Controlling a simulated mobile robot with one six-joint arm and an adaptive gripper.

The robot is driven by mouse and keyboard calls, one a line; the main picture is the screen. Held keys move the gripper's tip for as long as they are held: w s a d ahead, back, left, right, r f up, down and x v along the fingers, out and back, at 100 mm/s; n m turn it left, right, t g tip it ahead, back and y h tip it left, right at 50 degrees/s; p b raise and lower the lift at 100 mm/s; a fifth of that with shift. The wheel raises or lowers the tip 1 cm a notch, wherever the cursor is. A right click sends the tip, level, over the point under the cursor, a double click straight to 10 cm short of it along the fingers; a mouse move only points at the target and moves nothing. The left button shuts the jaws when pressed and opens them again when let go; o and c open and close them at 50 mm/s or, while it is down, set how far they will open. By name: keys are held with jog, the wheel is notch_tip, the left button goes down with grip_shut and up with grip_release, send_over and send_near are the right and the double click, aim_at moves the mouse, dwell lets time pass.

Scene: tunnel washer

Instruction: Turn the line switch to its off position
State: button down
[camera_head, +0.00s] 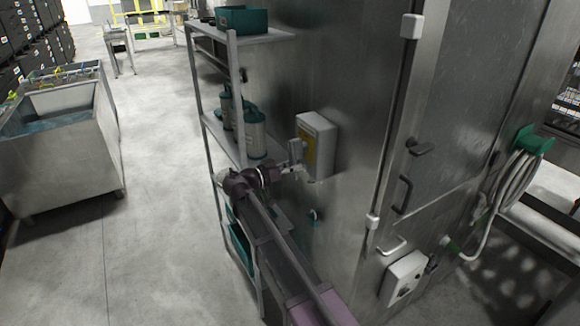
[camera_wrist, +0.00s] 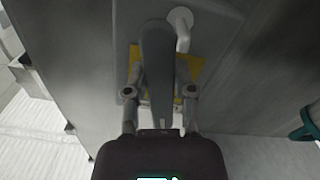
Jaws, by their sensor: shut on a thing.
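The line switch is a pale grey box (camera_head: 322,142) with a yellow plate, mounted on the steel side wall of the machine. In the wrist view its yellow plate (camera_wrist: 194,66) shows behind a long grey handle (camera_wrist: 157,60). My gripper (camera_head: 296,165) is at the front of the box in the head view. In the wrist view the two fingers of my gripper (camera_wrist: 160,93) stand on either side of the handle and are shut on it. Any position marks on the plate are hidden or too small to read.
A metal shelf rack (camera_head: 240,95) with teal bins and grey canisters stands left of the switch. A steel door (camera_head: 440,130) with dark handles is to the right, near a coiled hose (camera_head: 505,185). A wheeled steel tub (camera_head: 65,150) stands far left. The floor between is clear.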

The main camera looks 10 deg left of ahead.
jog(key=shift+c, duration=2.2)
grip_release()
jog(key=v, duration=1.2)
